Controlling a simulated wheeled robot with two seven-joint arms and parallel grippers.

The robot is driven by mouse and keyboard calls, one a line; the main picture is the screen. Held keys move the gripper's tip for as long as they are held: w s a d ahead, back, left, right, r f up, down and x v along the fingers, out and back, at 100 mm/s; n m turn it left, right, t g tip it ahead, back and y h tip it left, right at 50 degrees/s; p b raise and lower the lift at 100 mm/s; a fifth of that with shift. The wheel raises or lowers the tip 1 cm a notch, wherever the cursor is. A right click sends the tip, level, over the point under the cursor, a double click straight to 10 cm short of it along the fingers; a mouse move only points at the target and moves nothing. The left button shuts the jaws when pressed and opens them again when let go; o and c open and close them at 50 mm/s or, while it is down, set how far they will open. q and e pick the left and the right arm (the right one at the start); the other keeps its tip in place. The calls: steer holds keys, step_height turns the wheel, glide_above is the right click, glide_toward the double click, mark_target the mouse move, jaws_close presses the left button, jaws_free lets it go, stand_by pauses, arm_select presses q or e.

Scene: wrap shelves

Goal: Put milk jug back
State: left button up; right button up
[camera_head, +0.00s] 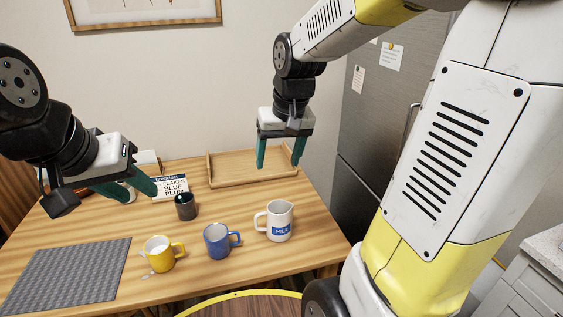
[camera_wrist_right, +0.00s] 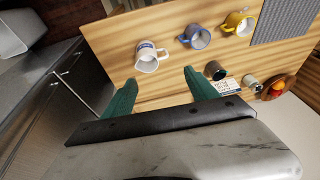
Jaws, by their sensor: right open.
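The white milk jug (camera_head: 279,222), with a blue label, stands upright on the wooden table near its right front part, its handle toward the left. In the right wrist view the jug (camera_wrist_right: 149,60) is seen from above, beyond the fingers. My right gripper (camera_head: 280,158) is open and empty, pointing down above the table, behind and above the jug and in front of the wooden tray (camera_head: 256,181). Its green fingers (camera_wrist_right: 160,76) are apart in the wrist view. My left gripper (camera_head: 141,192) is open over the left back of the table, beside the cereal box.
A blue mug (camera_head: 217,241), a yellow mug (camera_head: 158,254) and a dark cup (camera_head: 186,206) stand left of the jug. A grey mat (camera_head: 68,277) lies front left. A fridge (camera_head: 375,110) stands to the right. The tray looks empty.

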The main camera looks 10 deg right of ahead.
steer(key=s+r+t+y, duration=0.1)
steer(key=s+r+t, duration=0.2)
steer(key=s, duration=0.9)
steer(key=shift+s+d+r, duration=0.2)
steer(key=shift+d+r, duration=0.05)
steer(key=shift+r, duration=0.5)
arm_select(q)
steer(key=shift+a, duration=0.1)
